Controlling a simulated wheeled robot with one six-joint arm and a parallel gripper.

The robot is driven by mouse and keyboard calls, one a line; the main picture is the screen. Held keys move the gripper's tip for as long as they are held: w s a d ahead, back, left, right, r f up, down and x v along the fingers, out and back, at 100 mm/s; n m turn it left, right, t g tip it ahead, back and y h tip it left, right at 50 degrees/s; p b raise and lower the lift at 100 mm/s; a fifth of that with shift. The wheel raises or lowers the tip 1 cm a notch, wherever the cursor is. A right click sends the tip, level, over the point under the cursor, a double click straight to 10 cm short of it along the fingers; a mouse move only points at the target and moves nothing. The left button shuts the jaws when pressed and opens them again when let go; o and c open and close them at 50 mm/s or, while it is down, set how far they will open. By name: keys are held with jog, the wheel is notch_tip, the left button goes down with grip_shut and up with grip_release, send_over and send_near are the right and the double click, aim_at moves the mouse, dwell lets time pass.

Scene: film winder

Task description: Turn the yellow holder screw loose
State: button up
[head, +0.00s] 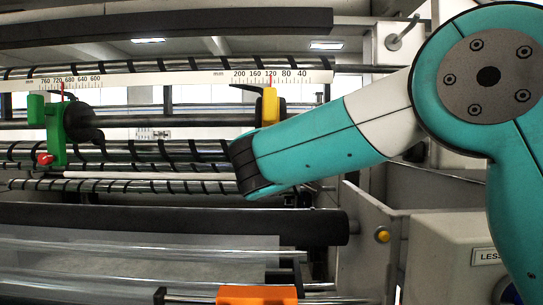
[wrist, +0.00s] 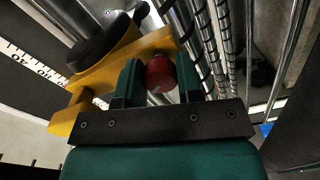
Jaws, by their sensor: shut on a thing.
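The yellow holder (head: 270,108) sits on the rail in the head view, near the 120 mark, partly hidden by my arm. In the wrist view the yellow holder (wrist: 92,80) runs diagonally, with a black round part at its upper left. Its red screw knob (wrist: 160,73) is between the two green fingers of my gripper (wrist: 160,78). My gripper is shut on the red knob, one finger on each side. In the head view my arm hides the gripper and this knob.
A green holder (head: 56,132) with its own red knob (head: 45,159) stands at the left of the rail. A white scale (head: 150,79) runs along the top. Striped rollers (head: 130,186) lie close below and beside the holder. An orange block (head: 256,295) is at the bottom.

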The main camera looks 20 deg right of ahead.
jog(key=n+p, duration=0.2)
jog(key=n, duration=0.1)
jog(key=shift+r, duration=0.15)
jog(key=shift+n+p, duration=0.75)
jog(key=shift+n, duration=0.65)
jog(key=o, duration=0.9)
jog(key=shift+s+a, duration=0.1)
jog(key=shift+b+v, duration=3.6)
jog(key=shift+v, duration=5)
